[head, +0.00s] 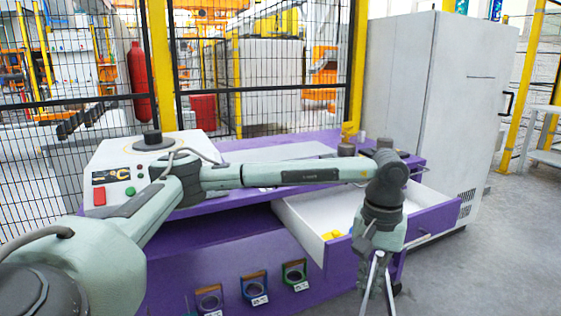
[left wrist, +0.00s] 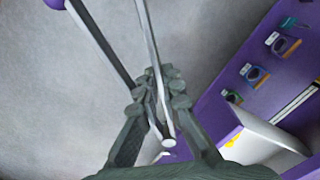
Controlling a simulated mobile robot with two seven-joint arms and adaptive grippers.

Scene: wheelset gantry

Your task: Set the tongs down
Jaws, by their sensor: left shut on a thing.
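My left gripper (head: 378,250) hangs pointing down at the front right corner of the purple workbench, in front of the open drawer. It is shut on the metal tongs (head: 373,274), whose two legs run down and spread apart. In the left wrist view the gripper's fingers (left wrist: 162,90) close around the tongs (left wrist: 148,35) near their joined end. The legs reach away over bare grey floor, and the lower ends are partly cut off by the frame. My right gripper is not in view.
The white-lined drawer (head: 452,213) stands open with yellow pieces (head: 332,235) inside. A control box with buttons (head: 108,172) and a purple bench top (head: 320,142) lie behind my arm. A grey cabinet (head: 430,90) stands at right. Floor is free at front right.

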